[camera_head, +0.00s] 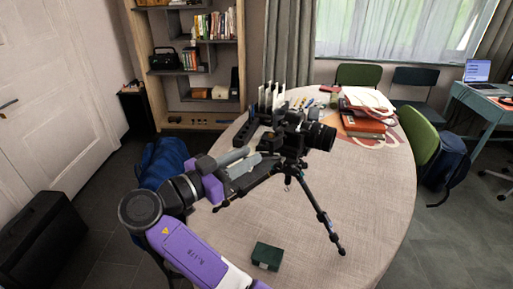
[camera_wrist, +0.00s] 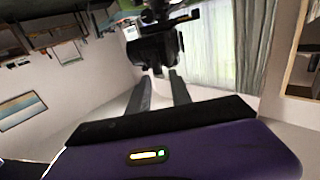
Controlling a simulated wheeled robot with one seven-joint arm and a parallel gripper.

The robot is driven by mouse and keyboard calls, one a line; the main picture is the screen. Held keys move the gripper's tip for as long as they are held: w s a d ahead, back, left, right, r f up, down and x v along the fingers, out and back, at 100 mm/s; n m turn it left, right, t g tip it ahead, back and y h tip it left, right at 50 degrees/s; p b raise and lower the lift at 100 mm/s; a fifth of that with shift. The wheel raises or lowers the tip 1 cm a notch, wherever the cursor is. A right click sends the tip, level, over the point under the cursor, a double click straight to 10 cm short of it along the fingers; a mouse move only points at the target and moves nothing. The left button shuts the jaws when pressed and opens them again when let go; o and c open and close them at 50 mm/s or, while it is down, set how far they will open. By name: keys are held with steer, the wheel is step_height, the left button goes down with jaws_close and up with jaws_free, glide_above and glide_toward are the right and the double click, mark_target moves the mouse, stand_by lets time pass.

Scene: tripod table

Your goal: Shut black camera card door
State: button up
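The black camera (camera_head: 291,134) stands on a small black tripod (camera_head: 318,208) on the round table (camera_head: 330,262), its lens pointing right. My gripper (camera_head: 274,161) reaches in from the lower left, with its fingertips close to the left, lower side of the camera. In the wrist view the dark camera body (camera_wrist: 157,46) is just beyond my gripper (camera_wrist: 160,84). Its two grey fingers stand apart with nothing visible between them. Contact with the camera cannot be told. The card door cannot be made out in either view, nor whether it is open.
A dark green box (camera_head: 266,256) lies on the table's near part. White upright cards (camera_head: 272,97) stand behind the camera. Orange books (camera_head: 362,125) and papers lie at the back right. A green chair (camera_head: 424,138) is at the right edge. The table's front right is clear.

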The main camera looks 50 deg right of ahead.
mark_target(275, 145)
steer(key=shift+s+d+p, duration=0.15)
steer(key=shift+d+p, duration=0.05)
steer(key=shift+d, duration=0.9)
steer(key=shift+s+d+p, duration=0.15)
steer(key=shift+d+p, duration=0.05)
steer(key=shift+d, duration=0.9)
steer(key=shift+c, duration=0.3)
jaws_close()
